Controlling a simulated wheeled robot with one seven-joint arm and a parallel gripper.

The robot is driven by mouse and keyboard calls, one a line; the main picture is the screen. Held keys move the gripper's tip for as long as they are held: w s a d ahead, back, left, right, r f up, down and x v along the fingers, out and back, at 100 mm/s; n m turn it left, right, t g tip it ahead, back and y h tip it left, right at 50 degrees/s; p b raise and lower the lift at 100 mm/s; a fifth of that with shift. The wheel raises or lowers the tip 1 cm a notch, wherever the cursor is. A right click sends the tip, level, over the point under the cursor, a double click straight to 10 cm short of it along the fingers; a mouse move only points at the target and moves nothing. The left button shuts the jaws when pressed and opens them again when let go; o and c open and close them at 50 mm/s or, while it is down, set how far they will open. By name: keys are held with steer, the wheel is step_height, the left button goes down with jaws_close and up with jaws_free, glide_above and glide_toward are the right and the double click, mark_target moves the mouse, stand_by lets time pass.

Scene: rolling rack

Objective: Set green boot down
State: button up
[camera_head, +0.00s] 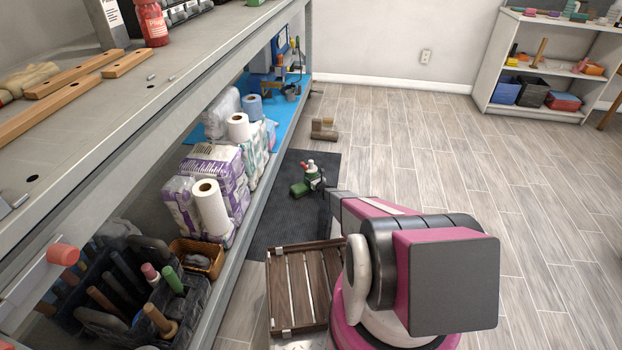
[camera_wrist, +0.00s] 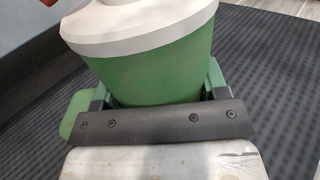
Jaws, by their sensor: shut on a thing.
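The green boot (camera_head: 301,188) is over the dark ribbed mat at the foot of the workbench in the head view. In the wrist view its green shaft (camera_wrist: 160,75) and broad white rim (camera_wrist: 140,32) fill the upper middle. A green part shows low at the left. My gripper (camera_wrist: 160,95) is shut on the boot, with its jaws at either side of the shaft. In the head view my arm partly hides the gripper. The boot looks roughly upright and close to the mat; I cannot tell whether its sole touches.
The dark mat (camera_head: 268,220) lies beside the bench's lower shelf. Paper rolls (camera_head: 211,207) and packs crowd the lower shelf. The floor to the right is clear.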

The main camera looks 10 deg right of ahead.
steer(key=o, duration=1.6)
